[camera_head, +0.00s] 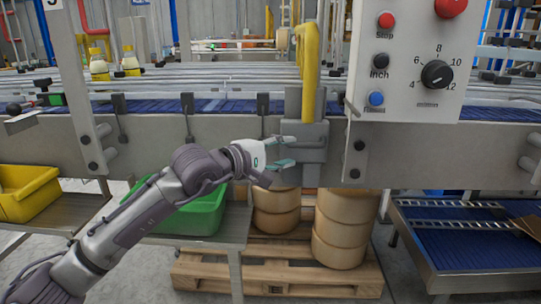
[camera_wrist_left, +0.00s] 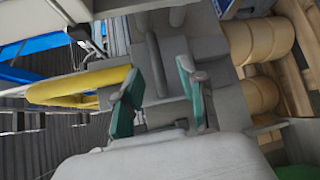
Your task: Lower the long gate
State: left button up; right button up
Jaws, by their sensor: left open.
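A yellow upright loop-shaped part (camera_head: 311,70) stands on a grey block (camera_head: 306,132) at the front edge of the conveyor. It lies to the left in the left wrist view (camera_wrist_left: 75,86). I cannot tell for sure whether this is the long gate. My left gripper (camera_head: 283,152) is open, just in front of the grey block and below the yellow part. In the left wrist view its two green-padded fingers (camera_wrist_left: 160,98) are apart, with grey metal beyond and between them. Contact cannot be told. My right gripper is not in view.
A control panel (camera_head: 408,50) with buttons and a dial hangs to the right of the yellow part. A green bin (camera_head: 190,215) and a yellow bin (camera_head: 28,192) sit below the conveyor frame. Tan rolls (camera_head: 340,235) stand on a wooden pallet (camera_head: 280,280) underneath.

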pick_arm(q)
jog(key=shift+v, duration=2.4)
